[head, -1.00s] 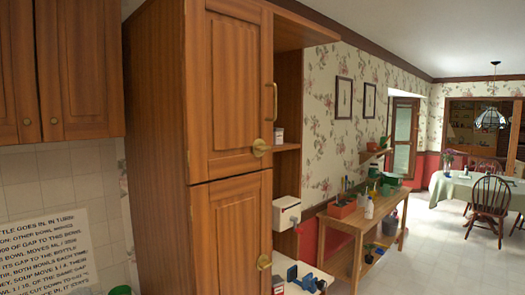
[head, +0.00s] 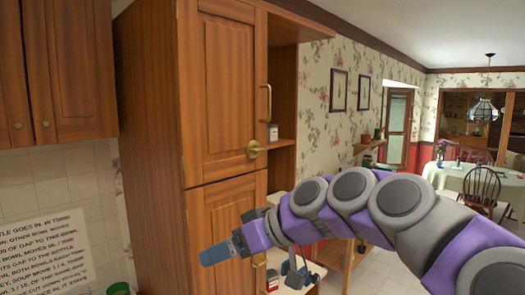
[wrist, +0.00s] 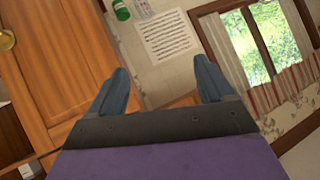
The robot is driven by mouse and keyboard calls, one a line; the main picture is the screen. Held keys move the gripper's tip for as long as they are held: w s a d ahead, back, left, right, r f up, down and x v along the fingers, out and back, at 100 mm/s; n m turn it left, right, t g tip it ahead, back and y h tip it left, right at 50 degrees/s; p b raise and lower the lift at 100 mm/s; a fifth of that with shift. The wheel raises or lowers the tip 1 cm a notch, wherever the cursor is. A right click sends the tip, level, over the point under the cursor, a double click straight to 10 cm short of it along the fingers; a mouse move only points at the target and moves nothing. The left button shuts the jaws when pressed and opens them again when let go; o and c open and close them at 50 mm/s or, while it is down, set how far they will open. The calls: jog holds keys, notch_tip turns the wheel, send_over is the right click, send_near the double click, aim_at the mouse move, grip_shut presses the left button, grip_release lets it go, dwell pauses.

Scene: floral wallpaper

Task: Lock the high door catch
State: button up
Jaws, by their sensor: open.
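The tall wooden cabinet has an upper door (head: 228,85) and a lower door (head: 205,215), both looking closed. A round brass catch (head: 256,148) sits at the lower right of the upper door, near the gap between the doors. A second brass catch (head: 260,260) on the lower door is partly hidden by my arm. My gripper (head: 215,255) is in front of the lower door, below and left of the high catch, apart from it. In the wrist view my gripper (wrist: 160,70) is open and empty. A brass catch (wrist: 7,39) shows at that view's left edge; I cannot tell which one.
A vertical brass handle (head: 266,103) is on the upper door. Open shelves (head: 281,145) with a small box adjoin the cabinet's right side. A printed sheet (head: 45,255) hangs on the tiled wall at left. A wooden workbench stands behind my arm.

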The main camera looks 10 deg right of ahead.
jog(key=w+d+r+t+y+p, duration=0.2)
jog(key=w+d+r+t, duration=0.2)
jog(key=w+d+r, duration=0.6)
jog(key=w+d+r+m+t+h+p, duration=0.1)
jog(key=w+d+r+t, duration=0.1)
jog(key=w+d+t, duration=0.65)
jog(key=g+p, duration=0.2)
jog(key=g, duration=0.1)
send_near(261, 150)
jog(key=shift+p+x, duration=0.85)
jog(key=shift+x, duration=1.95)
jog(key=shift+p+x, duration=0.65)
jog(key=shift+x, duration=1.15)
jog(key=shift+c, duration=0.3)
jog(key=c, duration=1)
